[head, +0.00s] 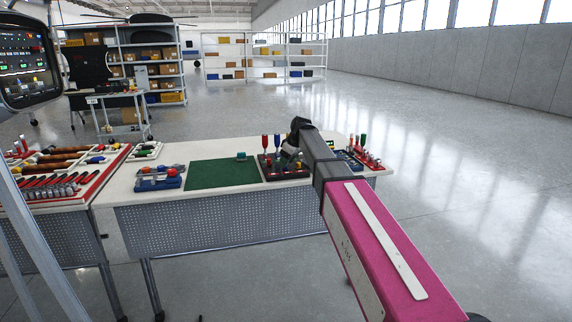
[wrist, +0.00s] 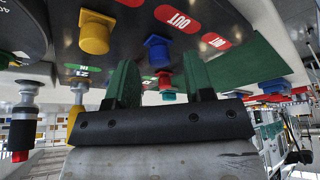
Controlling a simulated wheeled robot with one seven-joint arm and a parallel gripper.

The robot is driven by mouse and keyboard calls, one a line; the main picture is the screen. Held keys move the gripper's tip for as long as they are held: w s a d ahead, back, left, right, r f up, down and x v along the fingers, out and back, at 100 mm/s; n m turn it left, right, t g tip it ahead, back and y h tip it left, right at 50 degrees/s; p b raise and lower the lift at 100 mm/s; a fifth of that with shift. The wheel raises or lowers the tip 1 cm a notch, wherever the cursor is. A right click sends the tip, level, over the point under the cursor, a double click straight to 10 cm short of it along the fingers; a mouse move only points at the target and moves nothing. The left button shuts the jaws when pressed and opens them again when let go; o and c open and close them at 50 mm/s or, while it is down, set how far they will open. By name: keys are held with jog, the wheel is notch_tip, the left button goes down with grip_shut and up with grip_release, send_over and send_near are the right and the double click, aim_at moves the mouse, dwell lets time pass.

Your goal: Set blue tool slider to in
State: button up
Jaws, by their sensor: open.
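In the wrist view, which looks upside down, a blue knob (wrist: 157,50) stands on a dark panel (wrist: 122,22). I take it for the blue tool slider. The knob appears nearer OUT. My gripper (wrist: 160,63) is open, with its two green fingers apart and the blue knob showing between their tips. I cannot tell how far away the knob is or whether a finger touches it.
A yellow knob (wrist: 95,32) stands beside the blue one on the panel. A red piece (wrist: 165,79) and a teal piece (wrist: 168,97) show between my fingers. The white table (head: 120,192) bears a green mat (head: 222,173) and a blue tray (head: 158,183). Floor at right is clear.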

jog(key=shift+x, duration=0.75)
grip_shut()
jog(key=shift+w+a, duration=0.35)
jog(key=shift+w, duration=0.85)
jog(key=shift+w+a, duration=0.3)
jog(key=shift+w, duration=0.9)
jog(key=shift+w+a, duration=0.35)
jog(key=shift+w, duration=0.85)
grip_release()
jog(key=shift+r, duration=0.1)
